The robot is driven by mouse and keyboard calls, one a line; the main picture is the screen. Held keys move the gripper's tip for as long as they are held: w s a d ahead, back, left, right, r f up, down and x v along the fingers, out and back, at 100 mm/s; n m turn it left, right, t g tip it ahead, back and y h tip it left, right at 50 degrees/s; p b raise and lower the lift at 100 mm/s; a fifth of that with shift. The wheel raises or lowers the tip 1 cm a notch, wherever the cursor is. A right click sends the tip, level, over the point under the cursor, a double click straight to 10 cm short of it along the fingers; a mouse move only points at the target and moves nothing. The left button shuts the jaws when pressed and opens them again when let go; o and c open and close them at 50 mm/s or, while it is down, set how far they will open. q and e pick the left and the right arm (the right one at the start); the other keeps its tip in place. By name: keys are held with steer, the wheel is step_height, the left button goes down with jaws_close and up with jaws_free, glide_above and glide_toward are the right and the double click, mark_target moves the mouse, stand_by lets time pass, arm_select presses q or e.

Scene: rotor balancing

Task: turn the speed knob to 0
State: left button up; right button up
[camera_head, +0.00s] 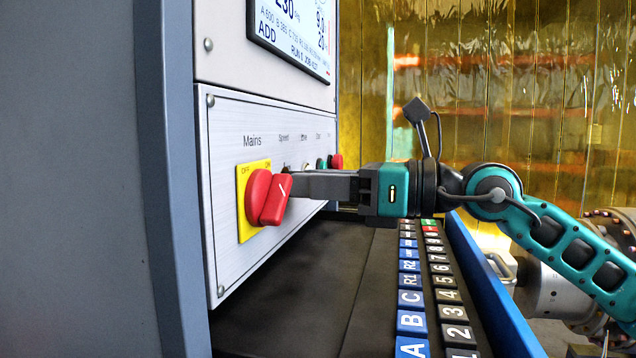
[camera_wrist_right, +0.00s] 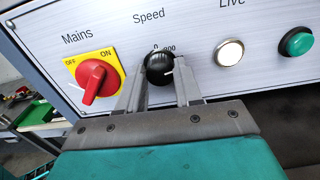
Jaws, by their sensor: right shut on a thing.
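The black speed knob (camera_wrist_right: 159,68) sits on the silver panel under the word "Speed" in the right wrist view. A "0" and a larger number are printed above it, and a short white mark shows at its lower right. My right gripper (camera_wrist_right: 160,88) is shut on the knob, with one finger on each side of it. In the head view my right gripper (camera_head: 296,185) reaches in from the right to the panel (camera_head: 228,150), and the knob is hidden there behind the fingers and the red switch. My left gripper is not in view.
The red Mains switch (camera_wrist_right: 96,80) on its yellow plate is close left of my fingers. A white Live lamp (camera_wrist_right: 229,53) and a green button (camera_wrist_right: 296,42) are to the right. A display (camera_head: 290,35) is above; rows of labelled blue and black blocks (camera_head: 411,322) lie below.

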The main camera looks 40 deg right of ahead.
steer(key=shift+c, duration=1.1)
steer(key=shift+s+a+f+n+b, duration=0.1)
steer(key=shift+n+b, duration=2.7)
steer(key=shift+n, duration=5.1)
steer(key=o, duration=1)
